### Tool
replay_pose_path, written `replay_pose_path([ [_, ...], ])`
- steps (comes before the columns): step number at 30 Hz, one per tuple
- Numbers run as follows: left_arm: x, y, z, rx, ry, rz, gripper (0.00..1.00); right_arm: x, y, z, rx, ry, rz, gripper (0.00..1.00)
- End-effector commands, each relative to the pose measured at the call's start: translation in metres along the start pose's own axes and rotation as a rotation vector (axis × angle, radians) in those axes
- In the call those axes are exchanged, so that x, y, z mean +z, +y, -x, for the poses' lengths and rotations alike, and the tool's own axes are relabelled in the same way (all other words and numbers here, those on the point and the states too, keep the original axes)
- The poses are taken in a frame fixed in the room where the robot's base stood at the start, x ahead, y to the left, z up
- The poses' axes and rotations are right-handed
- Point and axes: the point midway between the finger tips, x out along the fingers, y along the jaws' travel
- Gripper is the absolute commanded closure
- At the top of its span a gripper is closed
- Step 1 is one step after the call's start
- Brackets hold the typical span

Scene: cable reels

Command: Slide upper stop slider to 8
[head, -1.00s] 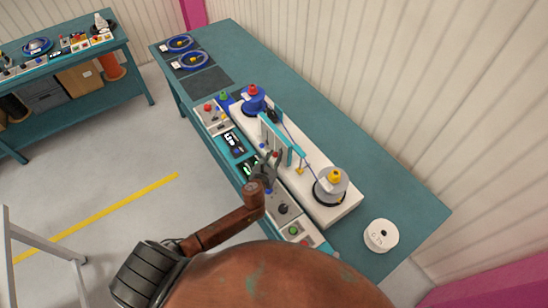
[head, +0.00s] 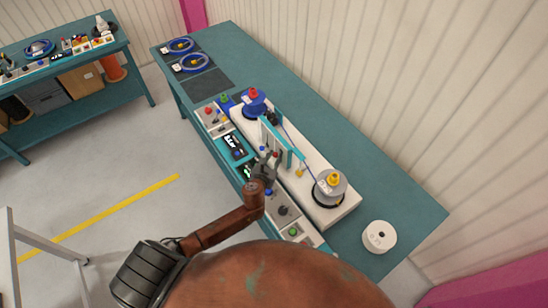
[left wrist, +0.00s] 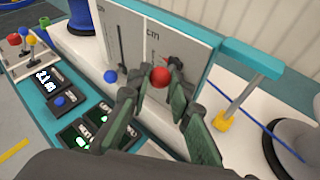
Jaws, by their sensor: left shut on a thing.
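A grey upright panel (left wrist: 125,22) with two vertical slots and a "cm" mark stands in a teal frame. A red ball knob (left wrist: 160,76) is on the right slot and a blue ball knob (left wrist: 110,76) on the left slot. My left gripper (left wrist: 162,88) is shut on the red knob, with a finger on each side of it. The blue knob is free, left of the fingers. In the head view my left gripper (head: 266,162) is at the panel's near face. The scale numbers are too small to read. My right gripper is not in view.
A blue reel (head: 254,106) and a grey reel with a yellow knob (head: 330,188) stand on the white base, with cable running between them. A teal arm (left wrist: 250,62) juts out right of the panel. Control boxes with displays (left wrist: 45,80) lie in front. A white spool (head: 379,237) sits on the bench.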

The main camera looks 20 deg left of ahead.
Motion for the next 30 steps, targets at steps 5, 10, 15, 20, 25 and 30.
replay_pose_path([
  [5,0.0,0.0,0.0,0.0,-0.001,0.0,0.75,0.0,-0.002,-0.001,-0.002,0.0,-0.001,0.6],
  [10,0.0,0.0,0.0,0.0,0.0,0.0,0.64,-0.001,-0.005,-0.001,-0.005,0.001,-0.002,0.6],
  [15,0.0,0.0,0.0,0.0,0.0,0.0,0.6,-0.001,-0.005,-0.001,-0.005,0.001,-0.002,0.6],
  [20,0.0,0.0,0.001,0.0,0.0,0.0,0.6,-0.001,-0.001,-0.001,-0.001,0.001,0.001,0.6],
  [25,-0.001,0.001,0.016,-0.001,-0.001,-0.001,0.6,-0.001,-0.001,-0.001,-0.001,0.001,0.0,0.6],
  [30,-0.001,0.0,0.051,-0.002,0.0,-0.001,0.6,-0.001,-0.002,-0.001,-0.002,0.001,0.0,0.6],
])
